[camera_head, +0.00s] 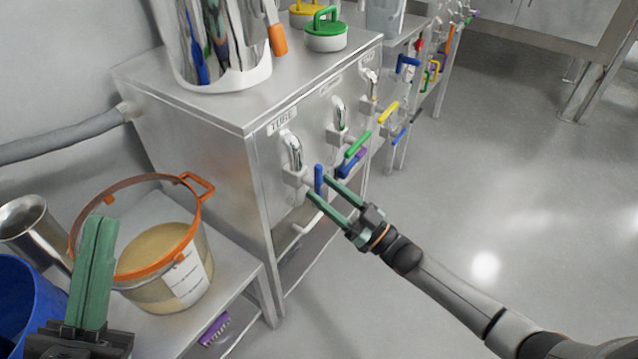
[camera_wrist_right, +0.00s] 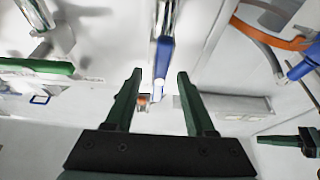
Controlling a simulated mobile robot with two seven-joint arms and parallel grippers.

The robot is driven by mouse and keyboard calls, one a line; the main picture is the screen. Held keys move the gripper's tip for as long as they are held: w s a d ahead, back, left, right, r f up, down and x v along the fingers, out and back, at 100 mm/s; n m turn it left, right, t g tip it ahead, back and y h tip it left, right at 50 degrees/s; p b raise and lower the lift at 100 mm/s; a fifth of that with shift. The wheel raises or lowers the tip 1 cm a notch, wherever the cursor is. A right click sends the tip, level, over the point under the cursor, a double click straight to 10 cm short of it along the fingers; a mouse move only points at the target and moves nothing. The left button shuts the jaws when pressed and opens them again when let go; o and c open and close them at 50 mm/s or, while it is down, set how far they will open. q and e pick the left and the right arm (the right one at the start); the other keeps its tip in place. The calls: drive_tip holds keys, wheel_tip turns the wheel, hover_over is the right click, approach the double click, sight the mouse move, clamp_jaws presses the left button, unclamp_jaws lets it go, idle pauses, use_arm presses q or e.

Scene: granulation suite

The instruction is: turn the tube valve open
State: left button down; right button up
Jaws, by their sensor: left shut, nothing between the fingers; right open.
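The tube valve sits on the front of the steel cabinet under the TUBE label (camera_head: 281,121). It has a chrome curved pipe (camera_head: 292,150) and a blue lever handle (camera_head: 319,178) that stands upright in the head view. In the right wrist view the blue handle (camera_wrist_right: 164,62) lies between and beyond the fingertips. My right gripper (camera_head: 321,189) is open, one finger on each side of the handle; I cannot tell whether either touches it. My left gripper (camera_head: 101,224) is shut and empty, in front of the orange-rimmed bucket, away from the valve.
More valves with a green handle (camera_head: 358,144) and a yellow handle (camera_head: 388,113) are close by to the right. An orange-rimmed bucket (camera_head: 190,265) and a blue bin (camera_head: 30,305) are at the lower left. The floor (camera_head: 500,170) on the right is clear.

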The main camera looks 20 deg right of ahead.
drive_tip(key=p+v, duration=0.1)
drive_tip(key=v, duration=0.9)
drive_tip(key=shift+s, duration=0.1)
